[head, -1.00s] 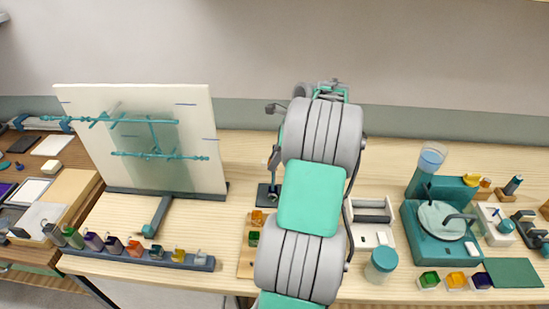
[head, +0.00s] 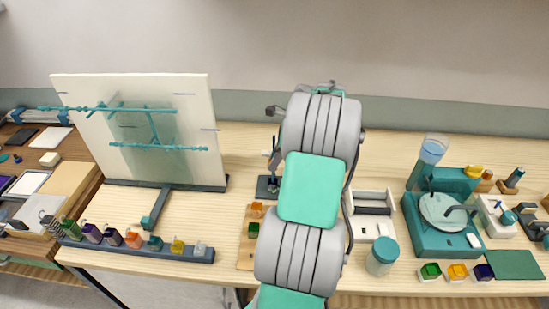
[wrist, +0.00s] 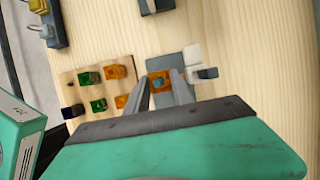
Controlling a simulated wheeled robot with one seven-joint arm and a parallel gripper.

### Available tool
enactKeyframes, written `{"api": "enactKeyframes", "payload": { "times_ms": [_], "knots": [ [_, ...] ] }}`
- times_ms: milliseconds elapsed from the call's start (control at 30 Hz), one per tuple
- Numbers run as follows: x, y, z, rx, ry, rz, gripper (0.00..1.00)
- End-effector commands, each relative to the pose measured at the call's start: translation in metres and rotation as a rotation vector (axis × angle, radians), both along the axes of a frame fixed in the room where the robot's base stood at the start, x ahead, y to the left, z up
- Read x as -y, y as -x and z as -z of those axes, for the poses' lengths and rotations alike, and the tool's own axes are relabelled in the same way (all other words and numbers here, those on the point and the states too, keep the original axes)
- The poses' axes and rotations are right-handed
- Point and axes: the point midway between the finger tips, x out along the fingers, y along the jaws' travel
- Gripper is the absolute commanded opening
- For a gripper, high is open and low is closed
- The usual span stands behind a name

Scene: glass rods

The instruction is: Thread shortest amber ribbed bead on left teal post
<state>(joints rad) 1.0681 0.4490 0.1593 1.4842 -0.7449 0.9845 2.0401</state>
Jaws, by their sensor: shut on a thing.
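In the wrist view my gripper (wrist: 162,88) is shut on an amber bead (wrist: 158,77), above or at a grey plate (wrist: 179,62). A teal patch shows in the bead's middle; I cannot tell whether a post passes through it. Other amber beads (wrist: 115,71) lie on a wooden tray (wrist: 82,91) beside it, with green beads (wrist: 90,77). Their ribs and lengths are too small to compare. In the head view teal rods (head: 150,110) stand before a white board (head: 185,90); the left rod end (head: 50,108) reaches past the board. My arm hides the gripper there.
A dark rail (head: 140,250) with several coloured blocks runs along the front left. A dark-based stand (head: 268,187) is left of my arm. A white tray (head: 375,198), a blue-lidded jar (head: 382,256) and a teal machine (head: 425,235) are on the right.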

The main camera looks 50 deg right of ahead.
Motion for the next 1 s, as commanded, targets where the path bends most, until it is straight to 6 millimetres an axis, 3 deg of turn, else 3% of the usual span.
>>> {"api": "enactKeyframes", "payload": {
  "times_ms": [267,733,767,1000],
  "knots": [
    [-0.0002,-0.0002,0.0106,0.0,0.0,0.0,0.0],
    [-0.0001,0.0,0.011,0.0,0.0,0.0,0.0],
    [-0.0001,0.0,0.011,0.0,0.0,0.0,0.31],
    [0.0,-0.0001,0.0109,0.001,0.001,0.0,0.5]
  ]
}}
